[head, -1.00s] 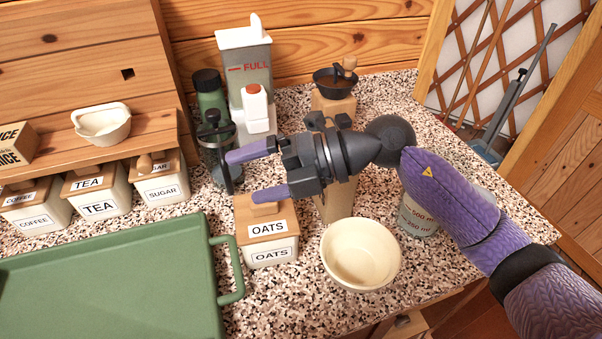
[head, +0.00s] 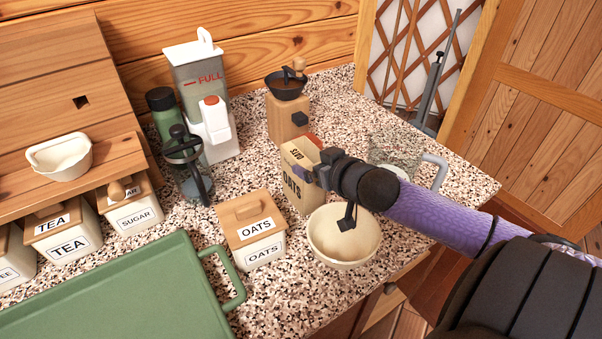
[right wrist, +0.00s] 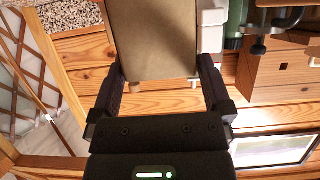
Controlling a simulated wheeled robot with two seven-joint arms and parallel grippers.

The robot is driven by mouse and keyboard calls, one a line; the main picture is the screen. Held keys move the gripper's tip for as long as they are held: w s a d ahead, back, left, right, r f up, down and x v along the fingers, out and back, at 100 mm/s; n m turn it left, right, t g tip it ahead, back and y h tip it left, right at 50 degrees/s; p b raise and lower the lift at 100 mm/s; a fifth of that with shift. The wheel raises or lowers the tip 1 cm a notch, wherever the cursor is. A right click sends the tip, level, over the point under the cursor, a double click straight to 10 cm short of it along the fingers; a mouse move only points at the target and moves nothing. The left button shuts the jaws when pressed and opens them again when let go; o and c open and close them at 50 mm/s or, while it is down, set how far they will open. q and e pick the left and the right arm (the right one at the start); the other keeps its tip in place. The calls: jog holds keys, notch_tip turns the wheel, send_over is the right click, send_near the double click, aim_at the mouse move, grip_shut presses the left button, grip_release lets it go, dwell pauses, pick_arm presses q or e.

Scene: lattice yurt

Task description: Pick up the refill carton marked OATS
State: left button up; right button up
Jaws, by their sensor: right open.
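The refill carton marked OATS (head: 294,188) stands upright on the speckled counter, tan with dark letters and a red patch at its top. The small text near its top is hard to read. My right gripper (head: 318,168) reaches it from the right. In the right wrist view the carton (right wrist: 153,38) lies between the two open fingers of the gripper (right wrist: 162,70); whether either finger touches it I cannot tell. My left gripper is not in view.
A cream bowl (head: 344,236) stands close in front of the carton, under my right wrist. A lidded OATS canister (head: 262,250) is at its left, a grinder (head: 288,118) behind.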

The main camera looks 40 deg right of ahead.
aim_at(306, 159)
jog(key=b+x, duration=0.1)
jog(key=x, duration=0.3)
grip_shut()
dwell(0.4)
